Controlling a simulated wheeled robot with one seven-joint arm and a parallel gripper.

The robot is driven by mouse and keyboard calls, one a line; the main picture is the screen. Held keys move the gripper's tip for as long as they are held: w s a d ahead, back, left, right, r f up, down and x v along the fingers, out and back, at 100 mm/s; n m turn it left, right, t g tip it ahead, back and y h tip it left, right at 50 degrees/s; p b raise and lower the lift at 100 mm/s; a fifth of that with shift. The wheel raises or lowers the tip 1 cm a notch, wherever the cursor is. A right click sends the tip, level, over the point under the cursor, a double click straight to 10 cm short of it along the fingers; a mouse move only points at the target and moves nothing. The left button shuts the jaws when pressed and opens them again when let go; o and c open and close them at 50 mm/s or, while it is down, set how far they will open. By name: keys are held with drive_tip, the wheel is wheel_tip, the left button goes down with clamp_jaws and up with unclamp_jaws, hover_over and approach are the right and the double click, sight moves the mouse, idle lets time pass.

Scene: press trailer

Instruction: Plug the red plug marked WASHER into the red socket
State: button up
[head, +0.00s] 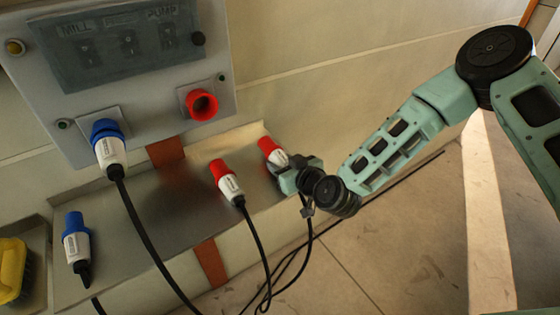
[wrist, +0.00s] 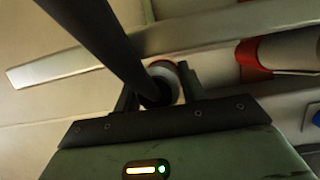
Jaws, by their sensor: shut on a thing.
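The red socket (head: 201,104) is on the grey panel in the head view, empty and facing outward. My gripper (head: 291,170) is shut on a plug with a red end and white body (head: 270,148), at the right end of the metal shelf. In the wrist view the held plug (wrist: 163,72) sits between the fingers, with its dark cable crossing in front. The labels on both red plugs are too small to read.
A blue plug (head: 108,147) sits in the panel's left socket (head: 100,116). The metal shelf (head: 150,225) runs below the panel (head: 150,85). Black cables hang down to the floor.

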drive_tip(key=shift+r+p+v, duration=0.2)
drive_tip(key=shift+p+v, duration=0.15)
drive_tip(key=shift+v, duration=0.6)
drive_tip(key=shift+r+p+v, duration=0.2)
drive_tip(key=shift+p+v, duration=0.15)
drive_tip(key=shift+v, duration=0.55)
drive_tip(key=shift+w+a, duration=0.1)
